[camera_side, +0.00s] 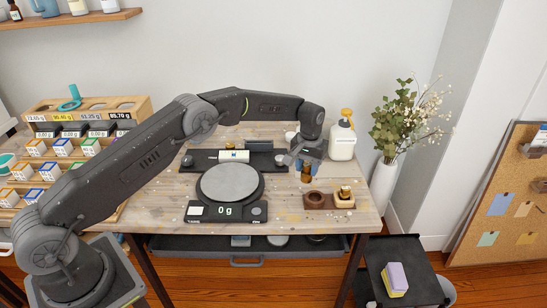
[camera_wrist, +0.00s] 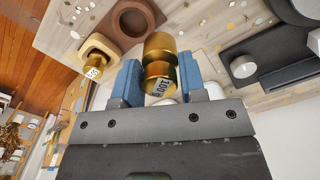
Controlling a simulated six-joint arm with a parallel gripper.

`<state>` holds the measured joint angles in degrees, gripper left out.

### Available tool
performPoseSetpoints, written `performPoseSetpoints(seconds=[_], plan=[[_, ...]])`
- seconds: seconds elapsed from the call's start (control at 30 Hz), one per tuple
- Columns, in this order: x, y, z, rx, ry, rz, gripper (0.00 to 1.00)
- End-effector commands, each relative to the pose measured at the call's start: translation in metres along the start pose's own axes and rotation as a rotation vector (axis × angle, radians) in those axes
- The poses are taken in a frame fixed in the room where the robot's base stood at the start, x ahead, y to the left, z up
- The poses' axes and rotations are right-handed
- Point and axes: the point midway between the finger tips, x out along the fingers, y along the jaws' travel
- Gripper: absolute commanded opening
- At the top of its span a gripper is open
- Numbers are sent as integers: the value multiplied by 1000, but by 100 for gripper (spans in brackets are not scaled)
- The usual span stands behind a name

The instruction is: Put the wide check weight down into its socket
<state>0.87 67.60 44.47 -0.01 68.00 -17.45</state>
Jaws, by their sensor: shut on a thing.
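The wide check weight (camera_wrist: 160,60) is a gold-brass cylinder with a knob and a label that seems to read 100 g. My gripper (camera_wrist: 160,85) is shut on it, with blue fingers on both sides. In the side view the weight (camera_side: 307,177) hangs below my gripper (camera_side: 308,160), apart from the dark brown socket block (camera_side: 307,203) and behind it. That block has an empty round hole, which also shows in the wrist view at the top, in the brown socket (camera_wrist: 120,30).
A smaller brass weight (camera_side: 345,192) sits in a pale wooden block (camera_side: 347,203) beside the brown one. A scale (camera_side: 228,185) reading 0 g stands to the left. A black tray (camera_side: 265,162) lies behind it. A white pump bottle (camera_side: 342,142) stands behind right.

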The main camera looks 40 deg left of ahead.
Motion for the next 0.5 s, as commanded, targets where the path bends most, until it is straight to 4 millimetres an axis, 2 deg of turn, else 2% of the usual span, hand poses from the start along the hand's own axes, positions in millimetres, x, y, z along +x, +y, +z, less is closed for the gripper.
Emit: performPoseSetpoints(seconds=[0.03, 0.1, 0.2, 0.5], plan=[[1, 14, 2, 12, 1, 0, 14], [1, 26, 3, 19, 2, 0, 14], [1, 35, 5, 27, 1, 0, 14], [0, 37, 5, 27, 2, 1, 14]])
